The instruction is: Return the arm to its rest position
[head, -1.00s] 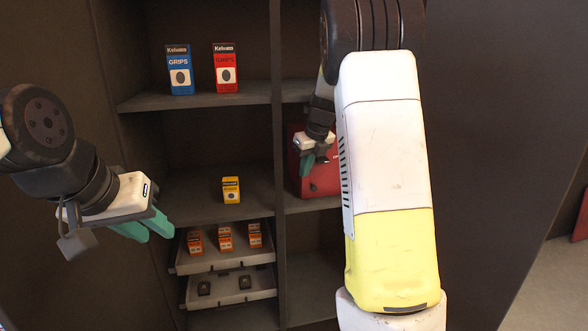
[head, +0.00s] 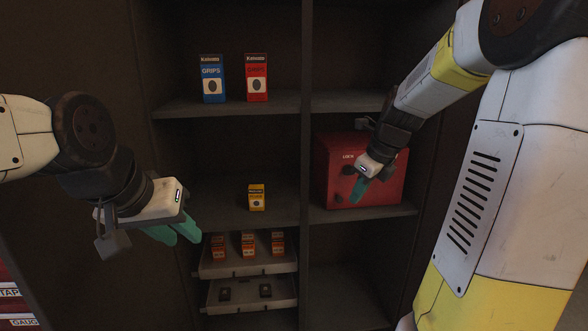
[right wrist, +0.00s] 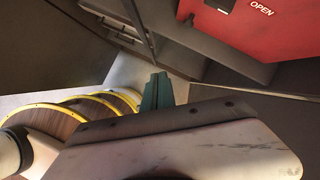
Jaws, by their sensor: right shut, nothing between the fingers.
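My right arm crosses the right side of the head view. Its gripper (head: 357,190) has its teal fingers together, empty, in front of the red box in the right-hand bay. In the right wrist view the closed fingers (right wrist: 157,92) hold nothing. My left gripper (head: 180,235) is at the left, in front of the cabinet's left side. Its two teal fingers look a little apart, with nothing seen between them.
The dark cabinet shelf (head: 225,106) bears a blue box (head: 212,80) and a red grips box (head: 257,78). A yellow box (head: 256,198) stands below. Two trays (head: 250,270) hold small items. The red lidded box (head: 390,185) sits close behind my right gripper.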

